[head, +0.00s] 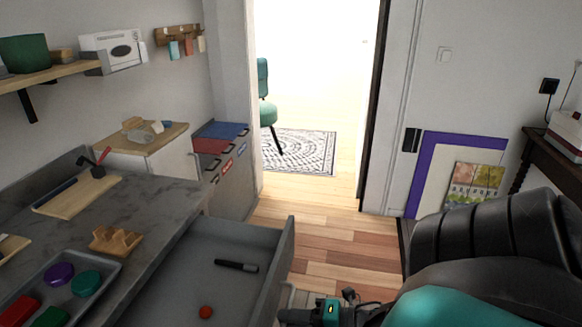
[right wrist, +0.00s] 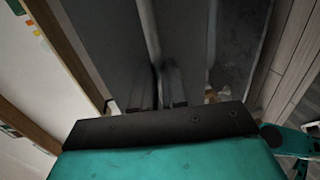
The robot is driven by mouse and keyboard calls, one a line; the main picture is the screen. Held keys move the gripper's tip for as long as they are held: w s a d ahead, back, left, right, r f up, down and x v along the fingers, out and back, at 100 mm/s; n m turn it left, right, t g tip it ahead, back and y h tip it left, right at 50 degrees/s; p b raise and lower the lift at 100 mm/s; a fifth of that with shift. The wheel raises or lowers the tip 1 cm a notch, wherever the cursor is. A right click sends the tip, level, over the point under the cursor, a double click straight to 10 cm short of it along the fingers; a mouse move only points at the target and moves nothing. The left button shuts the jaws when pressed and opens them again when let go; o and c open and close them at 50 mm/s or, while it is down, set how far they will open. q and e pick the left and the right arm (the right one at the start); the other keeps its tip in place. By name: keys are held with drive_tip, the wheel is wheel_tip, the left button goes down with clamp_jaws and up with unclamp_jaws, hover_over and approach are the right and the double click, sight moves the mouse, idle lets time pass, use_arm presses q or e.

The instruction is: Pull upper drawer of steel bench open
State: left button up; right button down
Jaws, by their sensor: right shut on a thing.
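The steel bench (head: 150,215) fills the lower left of the head view. Its upper drawer (head: 262,280) stands pulled out, with a black marker-like stick (head: 236,266) and a small red ball (head: 205,311) lying inside. My right gripper (head: 288,312) is at the outer face of the drawer front, at the bottom of the head view. In the right wrist view its fingers (right wrist: 158,98) are shut on the drawer's bar handle (right wrist: 148,38). My own arm covers the area to the right of the drawer. My left gripper is not in view.
On the bench are a tray (head: 112,270) with coloured pieces, a wooden holder (head: 115,240) and a board (head: 75,195). A cabinet with coloured tops (head: 220,130) stands beyond. Wooden floor (head: 330,240) is clear towards the doorway. A side table (head: 540,150) stands right.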

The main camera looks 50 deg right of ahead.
drive_tip(key=c, duration=1.2)
unclamp_jaws()
use_arm(q)
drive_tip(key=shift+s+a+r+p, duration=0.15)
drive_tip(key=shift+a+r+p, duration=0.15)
drive_tip(key=shift+p, duration=0.4)
use_arm(e)
drive_tip(key=v, duration=1.3)
